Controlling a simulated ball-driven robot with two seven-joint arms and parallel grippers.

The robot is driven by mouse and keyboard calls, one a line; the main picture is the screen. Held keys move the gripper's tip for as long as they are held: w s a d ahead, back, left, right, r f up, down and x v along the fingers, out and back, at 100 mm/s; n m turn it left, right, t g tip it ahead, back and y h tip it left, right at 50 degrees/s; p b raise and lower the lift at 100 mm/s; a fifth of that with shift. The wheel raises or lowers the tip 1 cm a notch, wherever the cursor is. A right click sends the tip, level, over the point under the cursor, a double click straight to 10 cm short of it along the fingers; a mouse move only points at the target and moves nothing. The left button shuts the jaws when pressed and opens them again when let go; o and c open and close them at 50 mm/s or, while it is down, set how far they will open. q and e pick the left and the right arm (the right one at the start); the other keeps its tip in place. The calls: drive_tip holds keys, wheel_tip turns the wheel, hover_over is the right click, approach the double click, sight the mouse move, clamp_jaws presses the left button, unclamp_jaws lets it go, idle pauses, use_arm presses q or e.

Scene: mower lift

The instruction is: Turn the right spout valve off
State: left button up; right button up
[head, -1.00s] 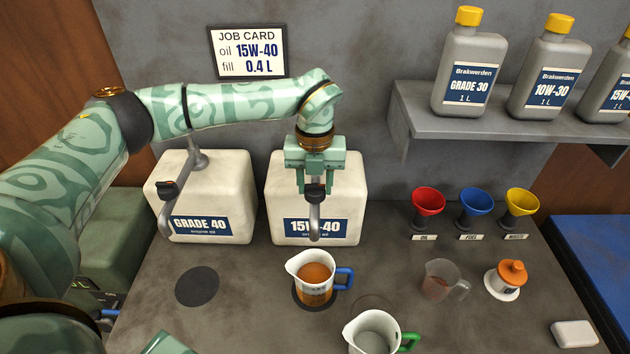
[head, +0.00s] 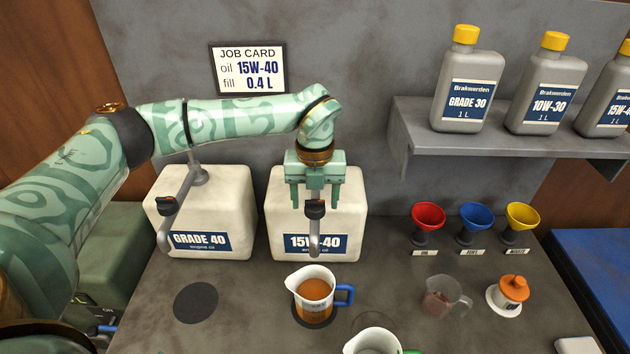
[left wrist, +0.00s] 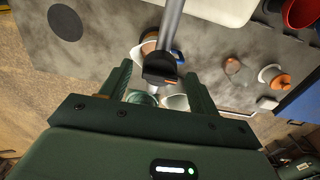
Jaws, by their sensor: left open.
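The right spout valve (head: 315,210) is a dark knob on the grey spout of the white 15W-40 container (head: 350,200). My left gripper (head: 315,205) is open above and around it, one finger on each side, with gaps beside the knob. The knob also shows between the fingers in the left wrist view (left wrist: 160,68). Below the spout stands a measuring jug with a blue handle (head: 314,290), holding amber oil. I cannot make out a stream from the spout. My right gripper is not in view.
The GRADE 40 container (head: 225,200) with its own spout stands to the left. A green-handled jug (head: 375,343) is at the front edge. A clear cup (head: 440,300) and an orange-topped pot (head: 510,293) stand to the right. A shelf (head: 500,140) holds bottles.

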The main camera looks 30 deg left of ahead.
sight(315, 201)
use_arm(q)
wheel_tip(315, 201, up, 16)
drive_tip(key=shift+b, duration=0.3)
idle(0.3)
